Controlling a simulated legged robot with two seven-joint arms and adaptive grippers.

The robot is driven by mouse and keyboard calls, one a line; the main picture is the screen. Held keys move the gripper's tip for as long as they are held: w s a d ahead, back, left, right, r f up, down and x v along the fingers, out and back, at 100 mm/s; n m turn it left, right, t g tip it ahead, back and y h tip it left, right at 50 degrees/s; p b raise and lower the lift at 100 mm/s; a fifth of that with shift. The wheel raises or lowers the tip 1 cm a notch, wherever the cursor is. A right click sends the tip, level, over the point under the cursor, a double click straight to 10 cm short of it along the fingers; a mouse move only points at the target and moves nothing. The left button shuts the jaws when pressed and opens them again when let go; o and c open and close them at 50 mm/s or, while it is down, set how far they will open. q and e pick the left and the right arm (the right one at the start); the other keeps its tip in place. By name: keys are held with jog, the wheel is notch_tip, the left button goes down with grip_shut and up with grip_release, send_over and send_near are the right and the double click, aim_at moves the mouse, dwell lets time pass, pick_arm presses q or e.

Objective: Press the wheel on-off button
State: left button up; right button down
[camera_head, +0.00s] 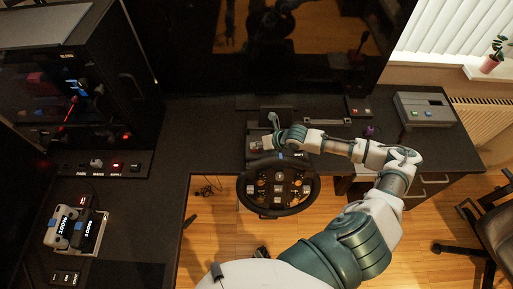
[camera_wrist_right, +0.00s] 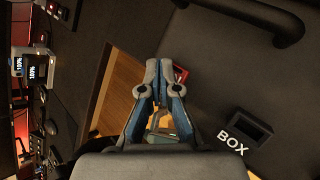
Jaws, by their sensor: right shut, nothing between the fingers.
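The black racing wheel (camera_head: 278,187), with several coloured buttons on its hub, stands at the front edge of the dark desk. My right gripper (camera_head: 262,143) reaches in from the right and is above the desk just behind the wheel's upper left rim. In the right wrist view my right gripper (camera_wrist_right: 165,72) is shut with nothing between its fingers. A small red part (camera_wrist_right: 180,74), perhaps the on-off button, shows just beside the fingertips and is partly hidden by them. I cannot tell whether the fingertips touch it. My left gripper is not in view.
A large dark screen (camera_head: 300,45) stands behind the wheel. A grey box (camera_head: 424,108) is at the desk's right end. A small switch panel (camera_head: 359,107) lies left of it. Two devices (camera_head: 72,228) lie on the left desk. A chair (camera_head: 495,222) is at right.

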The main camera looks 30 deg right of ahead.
jog(key=shift+a+r+p, duration=0.2)
jog(key=shift+r+p, duration=0.15)
jog(key=shift+r, duration=0.2)
jog(key=shift+a+f, duration=0.1)
jog(key=shift+d+r+p, duration=0.2)
jog(key=shift+r+p, duration=0.15)
jog(key=shift+r, duration=0.1)
notch_tip(320, 180, up, 5)
jog(key=p, duration=0.4)
jog(key=shift+f, duration=0.15)
jog(key=shift+a+r, duration=0.1)
jog(key=shift+r, duration=0.2)
jog(key=shift+f, duration=0.1)
jog(key=shift+d, duration=0.2)
